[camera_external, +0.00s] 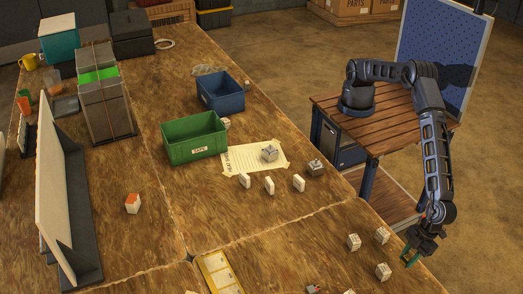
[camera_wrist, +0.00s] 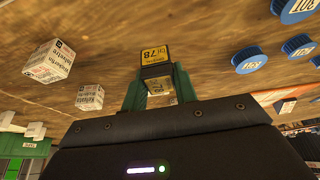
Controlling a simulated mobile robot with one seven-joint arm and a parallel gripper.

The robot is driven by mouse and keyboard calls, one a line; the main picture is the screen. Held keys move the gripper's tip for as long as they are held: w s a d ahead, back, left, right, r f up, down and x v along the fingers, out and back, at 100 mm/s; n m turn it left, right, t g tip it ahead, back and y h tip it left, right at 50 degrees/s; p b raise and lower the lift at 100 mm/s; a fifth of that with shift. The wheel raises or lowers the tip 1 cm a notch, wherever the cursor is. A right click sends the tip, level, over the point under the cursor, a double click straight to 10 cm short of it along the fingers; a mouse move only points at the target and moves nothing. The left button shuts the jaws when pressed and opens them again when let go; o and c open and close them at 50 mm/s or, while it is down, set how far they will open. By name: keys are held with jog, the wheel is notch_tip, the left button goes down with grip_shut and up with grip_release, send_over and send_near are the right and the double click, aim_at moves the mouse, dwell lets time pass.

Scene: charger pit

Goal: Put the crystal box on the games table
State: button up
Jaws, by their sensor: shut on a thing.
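My gripper (camera_external: 411,259) is low over the near right edge of the large wooden table, pointing down. In the wrist view its green fingers (camera_wrist: 159,92) are shut on a small dark box with a yellow label reading 78 (camera_wrist: 155,55). I take this to be the crystal box, but its name is not readable. In the external view the gripper hides the box, and I cannot tell whether it touches the tabletop. The large wooden table (camera_external: 160,232) fills the left and middle. No surface is marked as the games table.
Blue spools (camera_wrist: 299,44) lie at the right there. A green bin (camera_external: 194,150) and blue bin (camera_external: 220,104) stand farther back. A slatted bench (camera_external: 385,120) carries my arm base.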

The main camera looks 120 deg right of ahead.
aim_at(405, 265)
jog(key=shift+f, duration=2.3)
jog(key=shift+f, duration=0.1)
jog(key=o, duration=0.9)
jog(key=shift+o, duration=0.2)
jog(key=v, duration=1.2)
